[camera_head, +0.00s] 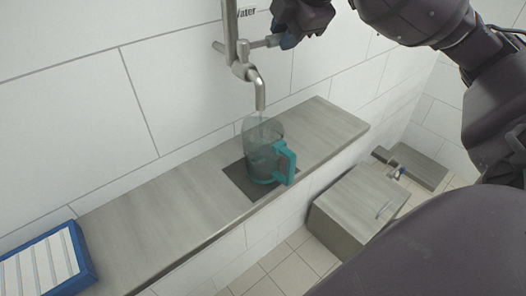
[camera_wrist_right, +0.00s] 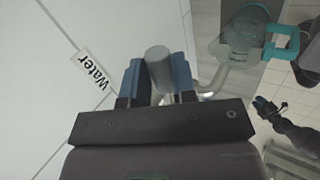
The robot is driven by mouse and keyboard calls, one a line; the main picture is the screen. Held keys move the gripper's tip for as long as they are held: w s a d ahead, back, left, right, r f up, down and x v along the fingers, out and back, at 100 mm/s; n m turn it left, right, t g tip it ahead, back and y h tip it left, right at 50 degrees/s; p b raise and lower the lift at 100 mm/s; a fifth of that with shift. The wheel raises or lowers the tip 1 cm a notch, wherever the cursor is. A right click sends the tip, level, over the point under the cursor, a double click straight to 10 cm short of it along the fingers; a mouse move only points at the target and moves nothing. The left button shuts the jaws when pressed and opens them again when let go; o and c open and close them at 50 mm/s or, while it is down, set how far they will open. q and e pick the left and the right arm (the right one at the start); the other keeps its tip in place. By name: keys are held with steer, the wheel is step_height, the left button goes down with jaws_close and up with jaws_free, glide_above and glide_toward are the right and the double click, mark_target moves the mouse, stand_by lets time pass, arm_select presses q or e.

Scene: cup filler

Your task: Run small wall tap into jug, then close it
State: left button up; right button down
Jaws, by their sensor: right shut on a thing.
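The small silver wall tap (camera_head: 261,91) has its spout above a clear jug (camera_head: 258,160) with a teal handle. The jug stands upright on a dark square (camera_head: 237,183) on the wall shelf. A faint pale streak shows between the spout and the jug, and there seems to be liquid inside. My right gripper (camera_head: 284,40) is at the tap's side handle. In the right wrist view its blue fingers (camera_wrist_right: 157,82) are shut on the grey tap handle (camera_wrist_right: 158,60). The jug also shows in this view (camera_wrist_right: 240,40).
The grey shelf (camera_head: 160,203) runs along the white tiled wall. A blue-rimmed ribbed tray (camera_head: 83,254) sits at its left end. A grey box (camera_head: 338,230) stands below at right. A "Water" label (camera_wrist_right: 92,70) is on the wall.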

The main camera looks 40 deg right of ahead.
steer(key=shift+w+d+n+y, duration=0.1)
steer(key=shift+w+n+y, duration=0.3)
steer(key=shift+w+n, duration=0.25)
steer(key=c, duration=1.9)
jaws_free()
steer(key=shift+s+n, duration=0.1)
steer(key=shift+n, duration=0.15)
steer(key=shift+o, duration=0.3)
steer(key=shift+r+y, duration=0.1)
steer(key=shift+y, duration=0.2)
steer(key=o, duration=1)
steer(key=shift+w, duration=0.4)
steer(key=shift+o, duration=0.2)
steer(key=shift+s, duration=0.15)
